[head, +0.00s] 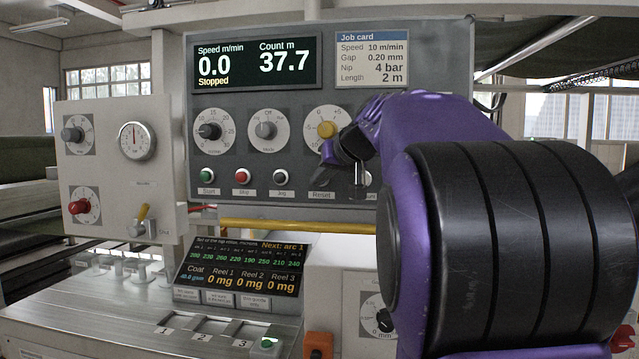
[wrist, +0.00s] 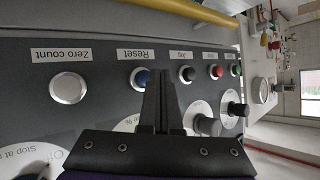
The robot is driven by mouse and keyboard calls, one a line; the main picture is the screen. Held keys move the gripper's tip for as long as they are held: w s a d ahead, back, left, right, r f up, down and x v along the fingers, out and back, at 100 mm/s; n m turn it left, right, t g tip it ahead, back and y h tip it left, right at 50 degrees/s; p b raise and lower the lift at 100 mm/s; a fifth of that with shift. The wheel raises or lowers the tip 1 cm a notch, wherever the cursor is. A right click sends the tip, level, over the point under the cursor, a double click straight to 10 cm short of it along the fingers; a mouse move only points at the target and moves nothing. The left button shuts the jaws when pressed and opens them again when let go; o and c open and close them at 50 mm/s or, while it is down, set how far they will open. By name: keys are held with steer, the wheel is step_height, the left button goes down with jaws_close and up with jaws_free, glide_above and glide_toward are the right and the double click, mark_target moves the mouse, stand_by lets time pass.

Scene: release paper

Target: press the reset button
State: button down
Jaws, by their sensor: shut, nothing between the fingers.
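The reset button is a blue button (wrist: 141,78) in a silver ring, beside its "Reset" label, in the upside-down wrist view. My gripper (wrist: 160,74) is shut and empty. Its fingertips appear just right of the blue button there, between it and the black Jog button (wrist: 186,74). I cannot tell whether they touch the panel. In the head view my gripper (head: 327,154) is over the panel's right part, above the Reset label (head: 321,195). The display (head: 256,62) reads speed 0.0, "Stopped", count 37.7.
The white Zero count button (wrist: 68,87) is on the other side of Reset. The red Stop (head: 242,176) and green Start (head: 207,175) buttons share the row. Knobs such as the yellow one (head: 327,129) stick out above. A yellow bar (head: 290,225) runs below the panel.

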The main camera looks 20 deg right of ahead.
steer(key=s+a, duration=0.1)
steer(key=s+b, duration=0.1)
steer(key=s+a+b, duration=0.1)
steer(key=s, duration=0.1)
steer(key=shift+a, duration=0.35)
stand_by(0.8)
